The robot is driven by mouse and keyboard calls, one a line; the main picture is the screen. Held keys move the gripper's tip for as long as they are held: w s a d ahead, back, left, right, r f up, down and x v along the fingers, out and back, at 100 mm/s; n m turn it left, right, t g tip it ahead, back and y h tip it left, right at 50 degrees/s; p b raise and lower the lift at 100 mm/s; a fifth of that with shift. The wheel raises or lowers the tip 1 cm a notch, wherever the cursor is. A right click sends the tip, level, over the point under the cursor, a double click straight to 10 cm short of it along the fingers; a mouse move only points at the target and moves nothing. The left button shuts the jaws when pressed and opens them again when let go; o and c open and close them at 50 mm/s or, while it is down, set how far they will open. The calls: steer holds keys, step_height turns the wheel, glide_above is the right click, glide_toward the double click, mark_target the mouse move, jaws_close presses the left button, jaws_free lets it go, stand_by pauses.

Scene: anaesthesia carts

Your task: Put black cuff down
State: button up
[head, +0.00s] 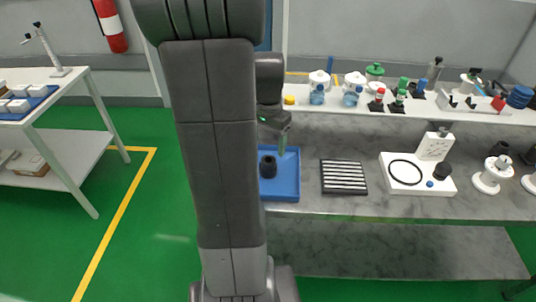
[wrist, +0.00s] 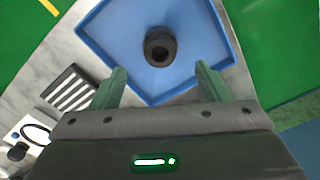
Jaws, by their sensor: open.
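The black cuff (head: 268,166) stands in the blue tray (head: 286,181) at the left end of the counter. In the wrist view the cuff (wrist: 159,47) is a short black cylinder with a round opening, resting on the floor of the blue tray (wrist: 105,38). My gripper (wrist: 160,82) is open and empty, its two green fingers wide apart. The cuff lies beyond the fingertips, apart from both. In the head view my gripper (head: 282,143) is above the tray, and part of it and of the tray is hidden behind my arm.
A black slotted rack (head: 343,177) lies right of the tray. Further right is a white board (head: 411,194) with a black ring (head: 405,172) and a black knob. White spools (head: 490,177) stand at the right. A back shelf (head: 440,112) holds jars and small parts.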

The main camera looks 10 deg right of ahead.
steer(key=shift+r, duration=1.5)
